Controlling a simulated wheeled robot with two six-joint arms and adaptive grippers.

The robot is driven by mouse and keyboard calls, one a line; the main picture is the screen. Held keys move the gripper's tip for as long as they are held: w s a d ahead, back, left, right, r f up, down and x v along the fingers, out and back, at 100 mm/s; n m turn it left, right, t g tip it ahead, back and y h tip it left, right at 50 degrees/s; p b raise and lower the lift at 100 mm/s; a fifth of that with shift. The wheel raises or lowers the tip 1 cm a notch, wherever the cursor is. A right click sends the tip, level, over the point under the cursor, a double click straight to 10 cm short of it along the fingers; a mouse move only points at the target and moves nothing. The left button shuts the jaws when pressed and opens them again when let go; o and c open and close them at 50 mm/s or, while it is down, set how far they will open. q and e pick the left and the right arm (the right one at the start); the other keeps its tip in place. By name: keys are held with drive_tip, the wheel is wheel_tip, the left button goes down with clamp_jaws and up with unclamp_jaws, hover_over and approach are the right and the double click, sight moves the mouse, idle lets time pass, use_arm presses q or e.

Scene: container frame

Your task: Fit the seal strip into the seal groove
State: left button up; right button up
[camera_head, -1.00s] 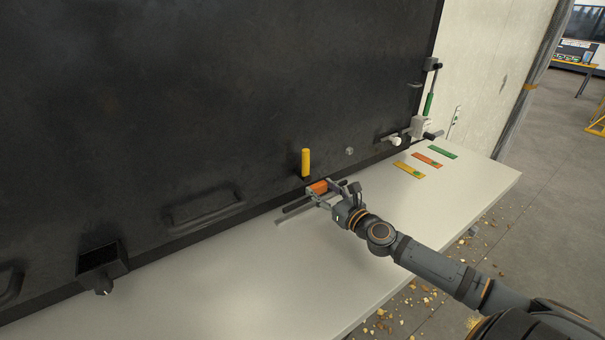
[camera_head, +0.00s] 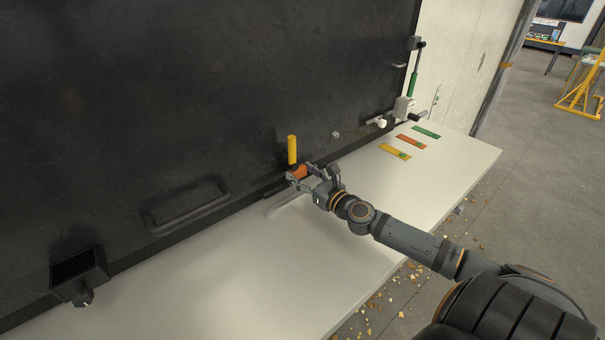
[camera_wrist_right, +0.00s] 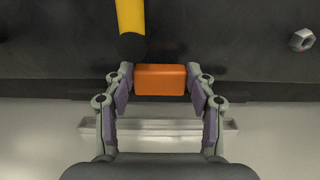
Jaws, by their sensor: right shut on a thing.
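My right gripper (camera_head: 306,174) is shut on an orange block (camera_head: 299,172) at the foot of the large black panel. In the right wrist view the same block (camera_wrist_right: 160,80) sits between the two fingertips, against or very close to the panel's lower edge. The block looks like the grip of the seal strip; the dark strip itself cannot be told apart from the dark lower edge. The seal groove cannot be made out clearly. A pale grey bar or channel (camera_head: 283,205) lies on the table, below the fingers in the wrist view. My left gripper is not in view.
A yellow handle (camera_head: 292,150) projects from the panel (camera_head: 200,80) just above the block. A hex nut (camera_wrist_right: 302,40) is at the right. Yellow, orange and green plates (camera_head: 426,132) lie on the white table (camera_head: 210,290). Its front is clear.

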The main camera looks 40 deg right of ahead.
drive_tip(key=shift+f+b, duration=1.45)
drive_tip(key=shift+f, duration=0.7)
drive_tip(key=shift+s+p, duration=0.1)
drive_tip(key=shift+p, duration=0.25)
drive_tip(key=shift+f+b, duration=1)
drive_tip(key=shift+f, duration=0.05)
drive_tip(key=o, duration=1.3)
drive_tip(key=shift+c, duration=0.2)
